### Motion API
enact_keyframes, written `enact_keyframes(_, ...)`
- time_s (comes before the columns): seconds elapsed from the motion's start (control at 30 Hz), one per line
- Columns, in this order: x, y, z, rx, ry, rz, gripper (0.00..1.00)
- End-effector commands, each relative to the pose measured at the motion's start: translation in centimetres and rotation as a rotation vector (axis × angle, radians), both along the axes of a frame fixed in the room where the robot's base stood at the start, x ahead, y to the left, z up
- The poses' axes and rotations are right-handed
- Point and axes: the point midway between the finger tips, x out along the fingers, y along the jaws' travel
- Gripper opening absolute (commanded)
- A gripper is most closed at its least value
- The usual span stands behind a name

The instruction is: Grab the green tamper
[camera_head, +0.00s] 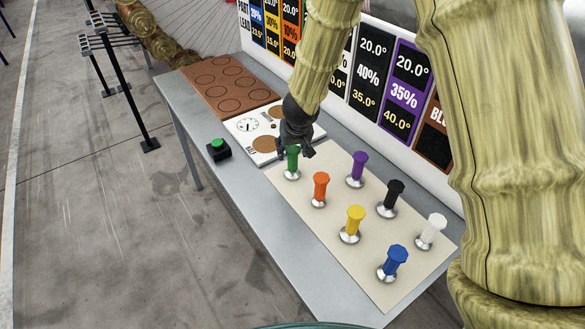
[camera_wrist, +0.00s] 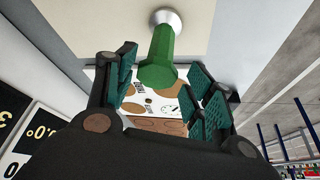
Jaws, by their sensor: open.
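The green tamper (camera_head: 292,160) stands upright on its metal base at the far left corner of the beige mat (camera_head: 333,258). My gripper (camera_head: 298,150) is at its handle, coming down from above and behind. In the wrist view the green handle (camera_wrist: 159,58) points toward the camera, with its round metal base beyond it. The open fingers of my gripper (camera_wrist: 160,88) lie to either side of the handle's end. I cannot tell whether they touch it.
Orange (camera_head: 320,187), purple (camera_head: 357,168), yellow (camera_head: 353,222), black (camera_head: 392,197), white (camera_head: 432,230) and blue (camera_head: 393,262) tampers stand nearby on the mat. A white dial panel (camera_head: 239,128), brown board (camera_head: 222,93) and green button (camera_head: 217,147) are left. A chart wall (camera_head: 374,80) stands behind.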

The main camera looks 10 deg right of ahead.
Motion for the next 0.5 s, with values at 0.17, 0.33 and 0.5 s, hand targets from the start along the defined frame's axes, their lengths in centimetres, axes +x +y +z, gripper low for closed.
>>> enact_keyframes(0.17, 0.4, 0.0, -0.8, 0.0, 0.0, -0.001, 0.53)
enact_keyframes(0.33, 0.8, -0.2, -1.7, 0.002, 0.001, -0.001, 0.53)
enact_keyframes(0.5, 1.8, -0.4, -3.3, 0.002, 0.001, -0.001, 0.53)
